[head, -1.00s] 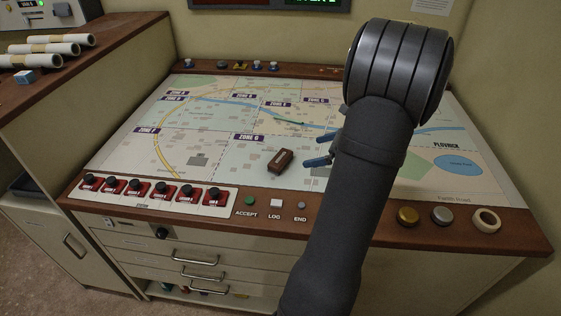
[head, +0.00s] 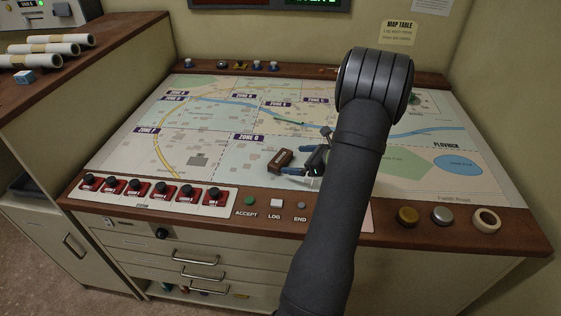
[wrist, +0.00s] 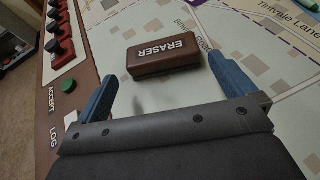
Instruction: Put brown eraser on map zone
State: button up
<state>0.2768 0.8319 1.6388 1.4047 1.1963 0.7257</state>
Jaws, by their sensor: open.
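The brown eraser (head: 281,160) lies on the map, in the zone marked ZONE G or similar, just below its label. My gripper (head: 300,160) is low over the map at the right of the eraser. In the wrist view my gripper (wrist: 163,75) is open, with one blue finger left of the eraser and the other close to its right end. Nothing is held. The map (head: 215,170) with its labelled zones covers the table; my arm hides part of its right side.
Red-based black knobs (head: 134,190) line the front left edge, beside a green ACCEPT button (head: 249,201). Gold (head: 408,216) and silver discs (head: 442,214) and a tape roll (head: 486,219) sit at the front right. Small items line the back edge. The left map is clear.

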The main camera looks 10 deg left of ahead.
aim_at(286, 159)
jog(key=x, duration=0.7)
jog(key=shift+a+f, duration=0.1)
jog(key=shift+f, duration=0.1)
jog(key=c, duration=0.7)
